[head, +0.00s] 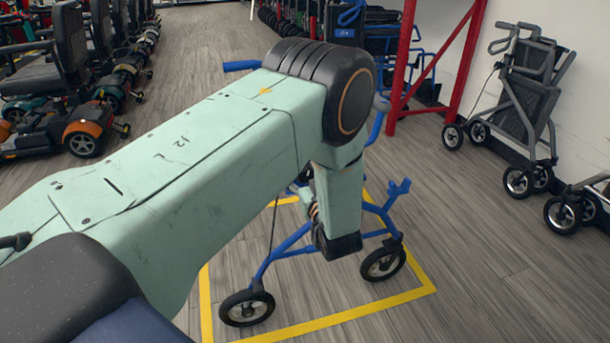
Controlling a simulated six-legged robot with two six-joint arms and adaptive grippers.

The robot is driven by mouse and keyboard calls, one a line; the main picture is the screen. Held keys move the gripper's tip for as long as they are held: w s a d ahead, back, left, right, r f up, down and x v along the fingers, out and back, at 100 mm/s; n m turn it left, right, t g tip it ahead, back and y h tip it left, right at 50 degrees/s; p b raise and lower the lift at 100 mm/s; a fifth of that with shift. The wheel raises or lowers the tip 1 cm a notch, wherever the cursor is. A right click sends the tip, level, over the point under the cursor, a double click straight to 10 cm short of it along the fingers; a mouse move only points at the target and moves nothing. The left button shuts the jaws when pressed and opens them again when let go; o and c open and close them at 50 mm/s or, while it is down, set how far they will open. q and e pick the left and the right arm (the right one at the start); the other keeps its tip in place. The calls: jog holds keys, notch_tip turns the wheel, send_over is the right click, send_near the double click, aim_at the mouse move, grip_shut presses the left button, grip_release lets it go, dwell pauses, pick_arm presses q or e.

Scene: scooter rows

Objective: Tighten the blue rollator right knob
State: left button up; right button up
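The blue rollator (285,250) stands upright inside a yellow floor outline, largely hidden behind my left arm. Its left handle (242,66) sticks out past the arm, and its lower frame and two black wheels show below. No knob can be made out; the right side of the frame is partly covered by my arm's elbow and forearm. My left arm comes in from the left, bends at the elbow and hangs down in front of the rollator. Its wrist end is low at the frame, and the fingertips cannot be made out. My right gripper is not in view.
Yellow tape (345,316) marks the floor around the rollator. A red rack post (402,65) stands behind it. Grey rollators (530,100) line the right wall. Mobility scooters (70,100) stand in rows at left. The wooden floor at front right is clear.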

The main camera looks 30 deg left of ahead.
pick_arm(q)
jog(key=c, duration=1.2)
